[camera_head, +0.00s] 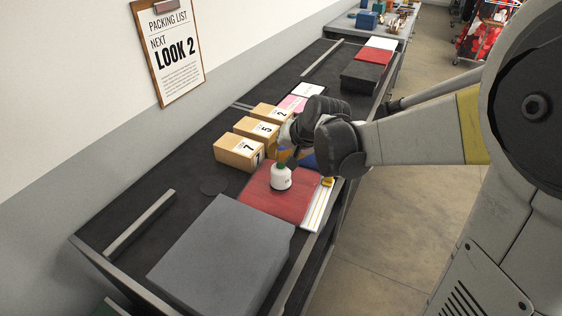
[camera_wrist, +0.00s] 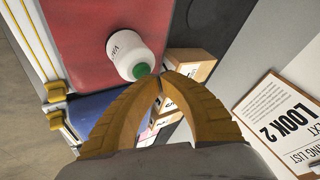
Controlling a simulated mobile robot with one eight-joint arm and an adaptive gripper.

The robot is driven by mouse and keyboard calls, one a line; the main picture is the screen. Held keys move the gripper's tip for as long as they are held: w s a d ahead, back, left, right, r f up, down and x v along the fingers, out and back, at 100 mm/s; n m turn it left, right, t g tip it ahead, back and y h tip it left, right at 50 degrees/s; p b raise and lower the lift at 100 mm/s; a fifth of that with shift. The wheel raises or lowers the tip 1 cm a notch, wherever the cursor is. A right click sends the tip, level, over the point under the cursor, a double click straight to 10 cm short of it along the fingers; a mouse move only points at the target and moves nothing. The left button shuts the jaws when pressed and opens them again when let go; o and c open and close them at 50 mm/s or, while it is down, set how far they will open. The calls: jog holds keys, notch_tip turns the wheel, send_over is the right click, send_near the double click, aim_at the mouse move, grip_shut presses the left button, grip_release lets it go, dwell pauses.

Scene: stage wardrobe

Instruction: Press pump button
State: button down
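The pump bottle (camera_head: 281,180) is white with a green top and stands upright on a red folded cloth or flat red item (camera_head: 259,200) on the dark table. In the wrist view the bottle (camera_wrist: 128,50) shows with its green button (camera_wrist: 141,70) pointing toward my fingers. My gripper (camera_wrist: 160,79) has its two yellow fingers brought together at the tips, with nothing seen between them. The tips are just beside the green button in that view; I cannot tell whether they touch it. In the head view my wrist partly hides the fingers above the bottle.
Numbered cardboard boxes (camera_head: 238,152) stand behind the bottle toward the wall. A large grey box (camera_head: 222,262) is at the near end. A white strip with yellow clips (camera_head: 318,206) lies beside the red item. A packing list clipboard (camera_head: 168,50) is on the wall.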

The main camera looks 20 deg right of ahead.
jog(key=shift+r, duration=0.15)
notch_tip(320, 180, up, 6)
jog(key=p, duration=0.5)
